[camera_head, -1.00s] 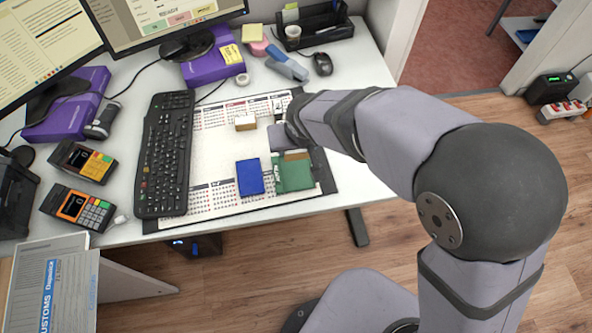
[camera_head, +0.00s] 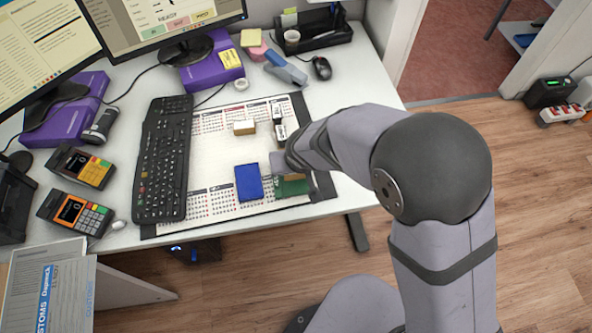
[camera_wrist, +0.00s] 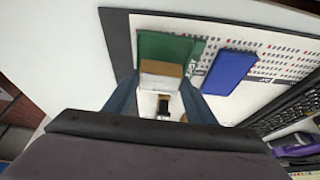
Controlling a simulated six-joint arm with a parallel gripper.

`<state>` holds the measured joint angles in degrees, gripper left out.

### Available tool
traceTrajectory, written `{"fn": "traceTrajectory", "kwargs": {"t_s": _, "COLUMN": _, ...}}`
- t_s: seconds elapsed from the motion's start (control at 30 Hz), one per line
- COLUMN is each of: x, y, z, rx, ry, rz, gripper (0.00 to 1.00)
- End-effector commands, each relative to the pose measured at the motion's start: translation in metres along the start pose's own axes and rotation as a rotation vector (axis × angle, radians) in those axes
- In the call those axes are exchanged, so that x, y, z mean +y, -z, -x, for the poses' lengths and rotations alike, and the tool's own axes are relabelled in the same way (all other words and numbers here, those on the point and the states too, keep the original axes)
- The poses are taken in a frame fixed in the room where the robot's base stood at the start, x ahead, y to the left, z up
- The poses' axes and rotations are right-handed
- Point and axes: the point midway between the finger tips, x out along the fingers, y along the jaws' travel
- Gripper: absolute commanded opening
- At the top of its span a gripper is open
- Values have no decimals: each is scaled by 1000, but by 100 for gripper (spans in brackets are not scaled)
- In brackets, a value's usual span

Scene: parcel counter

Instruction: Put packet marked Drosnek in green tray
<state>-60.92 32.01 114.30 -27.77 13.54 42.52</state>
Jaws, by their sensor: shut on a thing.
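My gripper (camera_wrist: 162,92) is shut on a small brown packet (camera_wrist: 168,70) with a pale face. No marking can be read on it. In the wrist view the packet overlaps the inner edge of the green tray (camera_wrist: 160,44); I cannot tell whether it touches the tray. In the head view my wrist hides most of the gripper, and the green tray (camera_head: 293,188) shows only partly below it. The blue tray (camera_head: 249,183) lies just left of the green one; it also shows in the wrist view (camera_wrist: 229,70).
A white and brown packet (camera_head: 244,127) lies on the calendar mat (camera_head: 220,150). A black and white item (camera_head: 280,122) stands behind my gripper. The keyboard (camera_head: 163,158) is to the left. The mat between keyboard and blue tray is clear.

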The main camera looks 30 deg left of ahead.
Motion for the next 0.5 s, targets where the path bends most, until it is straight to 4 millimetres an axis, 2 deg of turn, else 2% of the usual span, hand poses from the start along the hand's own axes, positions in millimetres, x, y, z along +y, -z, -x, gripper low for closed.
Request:
{"fn": "traceTrajectory", "kwargs": {"t_s": 0.03, "x": 0, "y": -4, "z": -9, "rx": -2, "ry": -1, "rz": 1, "gripper": 26}}
{"fn": "traceTrajectory", "kwargs": {"t_s": 0.17, "x": 0, "y": -7, "z": -18, "rx": 0, "ry": 1, "rz": 1, "gripper": 26}}
{"fn": "traceTrajectory", "kwargs": {"t_s": 0.5, "x": 0, "y": -8, "z": -19, "rx": 1, "ry": 1, "rz": 0, "gripper": 26}}
